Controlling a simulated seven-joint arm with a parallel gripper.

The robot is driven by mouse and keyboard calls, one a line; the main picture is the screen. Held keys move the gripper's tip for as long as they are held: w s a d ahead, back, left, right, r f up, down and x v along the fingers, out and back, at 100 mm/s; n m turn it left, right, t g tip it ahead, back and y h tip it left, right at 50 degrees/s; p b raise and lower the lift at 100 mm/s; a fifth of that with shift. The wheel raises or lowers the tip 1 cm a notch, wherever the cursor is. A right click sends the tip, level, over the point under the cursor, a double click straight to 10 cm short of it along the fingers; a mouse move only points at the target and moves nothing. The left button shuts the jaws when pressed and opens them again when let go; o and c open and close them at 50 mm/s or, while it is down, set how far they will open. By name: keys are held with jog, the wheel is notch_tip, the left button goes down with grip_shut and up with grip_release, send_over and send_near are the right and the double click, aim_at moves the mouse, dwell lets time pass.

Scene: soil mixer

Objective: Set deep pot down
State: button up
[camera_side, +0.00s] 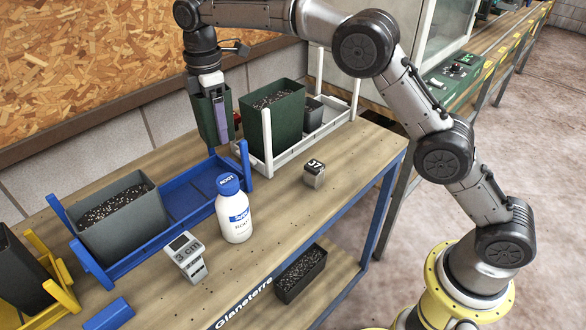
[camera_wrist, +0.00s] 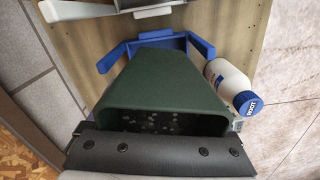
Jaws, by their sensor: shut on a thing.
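A dark green deep pot (camera_side: 203,122) hangs in my gripper (camera_side: 217,105), above the back right end of the blue tray (camera_side: 183,199). My gripper is shut on the pot near its rim. In the wrist view the pot (camera_wrist: 165,80) fills the middle, with soil specks inside its mouth and the dark gripper pad (camera_wrist: 150,152) across the front. The blue tray (camera_wrist: 193,42) shows beyond it. A grey pot of soil (camera_side: 118,218) sits in the tray's left part; the right part is bare. The gap between the held pot and the tray cannot be told exactly.
A white tray (camera_side: 325,130) at the back right holds a larger green pot (camera_side: 272,115) and a small grey pot (camera_side: 312,110). A white bottle with blue cap (camera_side: 234,212) stands in front of the blue tray. A yellow tray (camera_side: 45,262) is at the left.

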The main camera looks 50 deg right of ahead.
jog(key=s+d+r+m, duration=0.4)
jog(key=d+r+m, duration=0.3)
jog(key=d+m, duration=0.15)
jog(key=s+d+r+m, duration=0.3)
jog(key=d+r+m, duration=0.4)
jog(key=d+m, duration=0.15)
jog(key=shift+n, duration=0.8)
jog(key=s+d+f, duration=0.2)
jog(key=f, duration=0.6)
jog(key=s+d+f, duration=0.2)
jog(key=f, duration=0.5)
jog(key=s+d+f, duration=0.2)
jog(key=f, duration=0.6)
jog(key=shift+s+f, duration=0.2)
jog(key=shift+f, duration=0.15)
